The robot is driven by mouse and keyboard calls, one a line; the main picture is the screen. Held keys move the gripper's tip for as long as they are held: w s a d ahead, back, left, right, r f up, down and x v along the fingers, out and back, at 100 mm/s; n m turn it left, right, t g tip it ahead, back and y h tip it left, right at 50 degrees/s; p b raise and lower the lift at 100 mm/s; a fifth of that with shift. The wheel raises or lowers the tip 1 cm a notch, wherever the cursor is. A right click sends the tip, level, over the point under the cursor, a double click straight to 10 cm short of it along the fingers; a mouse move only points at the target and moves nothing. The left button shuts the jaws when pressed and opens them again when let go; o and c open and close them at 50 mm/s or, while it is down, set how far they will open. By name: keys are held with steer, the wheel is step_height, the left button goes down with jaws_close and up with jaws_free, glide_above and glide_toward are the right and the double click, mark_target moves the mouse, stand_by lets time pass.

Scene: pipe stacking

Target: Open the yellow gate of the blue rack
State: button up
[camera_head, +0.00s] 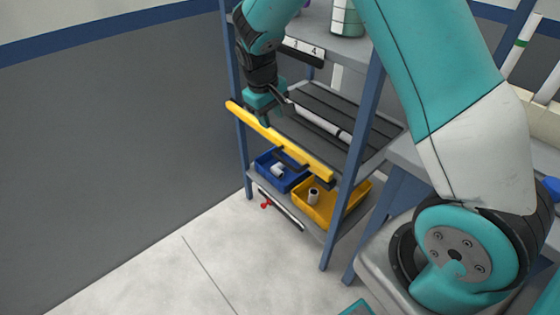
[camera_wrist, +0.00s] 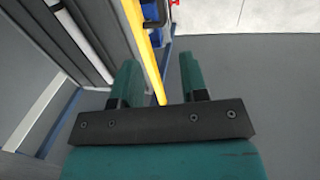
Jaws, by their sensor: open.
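The yellow gate (camera_head: 280,141) is a long bar across the front of the blue rack (camera_head: 363,150), at the level of the ribbed shelf. A black handle (camera_head: 291,158) hangs on its outer side. In the wrist view the yellow gate (camera_wrist: 146,45) runs down to a spot between my fingers. My gripper (camera_head: 266,117) is at the gate's left part in the head view. In the wrist view my gripper (camera_wrist: 158,80) is open, with one teal finger on each side of the bar. I cannot tell whether a finger touches it.
A white pipe (camera_head: 318,120) lies on the ribbed shelf behind the gate. Below are a blue bin (camera_head: 266,173) and a yellow bin (camera_head: 325,215). A red-tipped piece (camera_head: 265,205) sits low at the front. The floor (camera_head: 150,245) before the rack is clear.

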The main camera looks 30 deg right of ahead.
mark_target(281, 159)
steer(key=d+f, duration=0.1)
steer(key=f, duration=0.4)
steer(key=d+f+b, duration=0.1)
steer(key=f, duration=0.4)
steer(key=d+f, duration=0.1)
steer(key=f, duration=0.5)
steer(key=shift+w+b, duration=0.25)
steer(key=shift+b, duration=0.05)
jaws_close()
